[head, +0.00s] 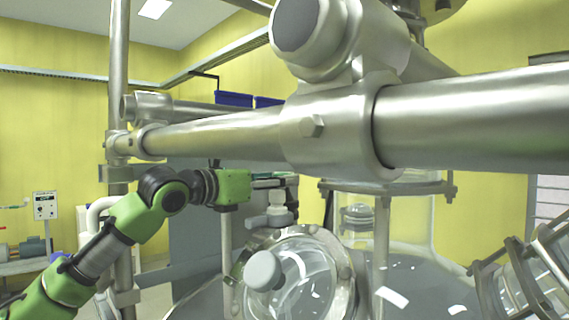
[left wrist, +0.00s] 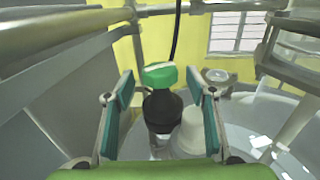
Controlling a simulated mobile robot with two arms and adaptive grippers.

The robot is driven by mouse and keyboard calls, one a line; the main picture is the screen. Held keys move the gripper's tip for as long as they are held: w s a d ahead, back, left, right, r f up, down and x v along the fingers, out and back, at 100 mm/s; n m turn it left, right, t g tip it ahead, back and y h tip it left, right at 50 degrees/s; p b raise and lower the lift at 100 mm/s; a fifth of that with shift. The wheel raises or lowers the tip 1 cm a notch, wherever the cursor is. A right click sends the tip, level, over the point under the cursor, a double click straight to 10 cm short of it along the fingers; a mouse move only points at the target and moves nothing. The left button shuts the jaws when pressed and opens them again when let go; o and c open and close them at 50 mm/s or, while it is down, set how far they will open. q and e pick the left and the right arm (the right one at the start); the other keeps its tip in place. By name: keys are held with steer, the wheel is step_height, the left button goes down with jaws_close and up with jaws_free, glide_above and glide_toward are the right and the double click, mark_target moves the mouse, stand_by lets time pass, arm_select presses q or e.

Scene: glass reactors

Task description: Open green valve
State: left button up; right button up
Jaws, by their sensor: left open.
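The green valve (left wrist: 160,75) shows in the left wrist view as a green cap on a black stem, upright above the glass vessel. My left gripper (left wrist: 160,92) is open. Its two teal-padded fingers stand on either side of the valve, with visible gaps to it, so the valve is between or just beyond the fingertips. In the head view my left gripper (head: 272,181) points right, beneath the large steel pipe. The green valve cannot be made out clearly there. My right gripper is in neither view.
A thick steel pipe (head: 470,115) with clamps crosses in front, above my left gripper. A round glass reactor port (head: 305,280) and a white knob (head: 263,270) lie below it. A white fitting (left wrist: 188,135) stands beside the valve's stem. A vertical post (head: 120,60) stands left.

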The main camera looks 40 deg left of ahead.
arm_select(q)
steer(key=shift+w+p, duration=0.75)
steer(key=shift+w, duration=0.8)
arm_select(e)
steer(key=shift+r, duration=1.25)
arm_select(q)
steer(key=c, duration=1.1)
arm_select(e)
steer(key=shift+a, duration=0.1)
arm_select(q)
steer(key=shift+f+n+y, duration=0.1)
steer(key=shift+n+y, duration=0.2)
steer(key=shift+y, duration=0.2)
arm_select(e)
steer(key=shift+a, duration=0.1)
arm_select(q)
steer(key=shift+n+y, duration=0.4)
steer(key=shift+y, duration=0.2)
steer(key=shift+n+g+y+p, duration=0.3)
steer(key=shift+n+y+p, duration=0.6)
steer(key=shift+y, duration=0.5)
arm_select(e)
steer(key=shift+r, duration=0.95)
